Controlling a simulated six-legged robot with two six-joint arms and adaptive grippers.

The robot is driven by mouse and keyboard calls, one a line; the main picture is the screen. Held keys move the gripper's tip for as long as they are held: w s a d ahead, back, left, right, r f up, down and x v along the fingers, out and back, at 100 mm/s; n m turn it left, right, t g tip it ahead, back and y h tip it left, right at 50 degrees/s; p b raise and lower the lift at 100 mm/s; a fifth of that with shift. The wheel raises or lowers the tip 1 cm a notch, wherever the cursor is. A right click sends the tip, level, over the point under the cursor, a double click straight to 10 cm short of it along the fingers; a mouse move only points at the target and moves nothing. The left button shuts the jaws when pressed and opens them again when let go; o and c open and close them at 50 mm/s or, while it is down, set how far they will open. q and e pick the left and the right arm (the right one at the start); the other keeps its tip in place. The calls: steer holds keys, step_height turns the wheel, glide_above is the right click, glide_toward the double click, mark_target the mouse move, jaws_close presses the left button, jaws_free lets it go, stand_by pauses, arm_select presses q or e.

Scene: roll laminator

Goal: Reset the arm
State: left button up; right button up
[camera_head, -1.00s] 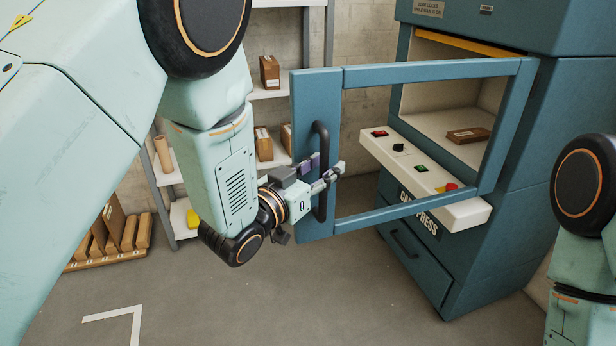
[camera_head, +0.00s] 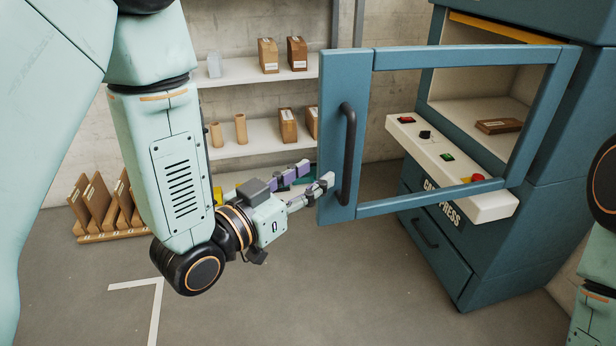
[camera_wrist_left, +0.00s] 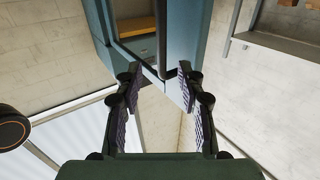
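My left gripper (camera_head: 312,173) is open and empty, just left of the blue door (camera_head: 346,72) of the press machine. Its fingertips are near the door's left edge, apart from the black door handle (camera_head: 346,155). In the left wrist view the two padded fingers (camera_wrist_left: 160,78) are spread with nothing gripped between them, and the blue door frame (camera_wrist_left: 186,30) shows beyond. The door stands swung open from the machine (camera_head: 560,150). My right arm shows only at the right edge; its gripper is out of view.
A white control panel (camera_head: 400,127) with buttons and a red knob juts out from the machine. A brown box (camera_head: 498,126) lies inside the chamber. Shelves (camera_head: 260,70) with boxes stand behind my left gripper. Open floor (camera_head: 310,290) lies in front.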

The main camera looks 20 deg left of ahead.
arm_select(q)
steer(key=s+a+f+n+g+y, duration=0.2)
steer(key=s+a+f+g+y, duration=0.15)
steer(key=f, duration=0.65)
steer(key=s+a+f+n+g+y, duration=0.1)
steer(key=s+a+f+g+y, duration=0.25)
steer(key=f, duration=0.55)
steer(key=s+a+f+n+g, duration=0.1)
steer(key=s+f+g, duration=0.2)
steer(key=s, duration=0.5)
steer(key=s+a+f+n+g, duration=0.1)
steer(key=s+f+g, duration=0.2)
steer(key=s+f, duration=0.3)
steer(key=s+a+f+g+y, duration=0.1)
steer(key=s+f+g, duration=0.2)
steer(key=s, duration=0.6)
steer(key=shift+s+a+f+n, duration=0.3)
steer(key=shift+s+f+n, duration=0.1)
steer(key=shift+f, duration=0.35)
